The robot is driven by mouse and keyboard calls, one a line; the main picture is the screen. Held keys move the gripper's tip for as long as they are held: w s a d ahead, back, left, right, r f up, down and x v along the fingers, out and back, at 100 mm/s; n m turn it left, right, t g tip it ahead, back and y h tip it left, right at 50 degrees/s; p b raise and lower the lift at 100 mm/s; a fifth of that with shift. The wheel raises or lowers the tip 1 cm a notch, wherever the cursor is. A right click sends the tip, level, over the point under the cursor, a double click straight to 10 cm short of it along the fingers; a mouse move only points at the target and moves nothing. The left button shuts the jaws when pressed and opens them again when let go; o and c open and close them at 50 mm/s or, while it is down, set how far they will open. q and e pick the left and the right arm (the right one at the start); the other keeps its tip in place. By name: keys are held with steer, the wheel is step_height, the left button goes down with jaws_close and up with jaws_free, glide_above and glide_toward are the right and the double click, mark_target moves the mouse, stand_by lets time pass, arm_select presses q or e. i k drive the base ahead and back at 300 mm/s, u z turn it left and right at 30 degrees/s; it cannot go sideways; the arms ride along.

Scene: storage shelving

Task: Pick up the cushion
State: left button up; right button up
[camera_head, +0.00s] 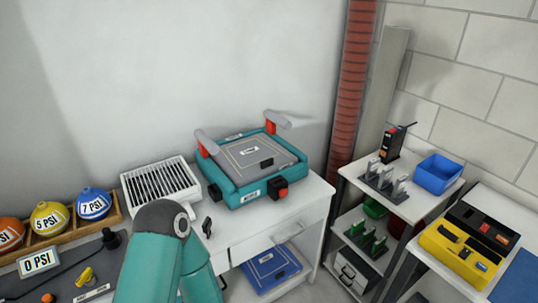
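No soft cushion is plain to see. A flat grey square pad (247,153) with a label and a dark block lies in a teal frame (243,190) on the white table. A flat blue square item (270,268) with a pale label lies below the tabletop; I cannot tell which of these is the cushion. My teal arm link rises at the bottom, left of centre, and hides part of the table's front. Neither gripper can be made out in this view.
A white slatted box (161,184) stands left of the frame. Coloured PSI balls (49,218) sit in a wooden rack at the left. A shelf unit with a blue bin (438,173) and a yellow case (459,253) stand at the right. A red-brown pipe (350,90) rises behind.

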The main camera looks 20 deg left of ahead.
mark_target(248, 160)
steer(key=z, duration=0.3)
steer(key=i, duration=0.95)
steer(key=u, duration=0.5)
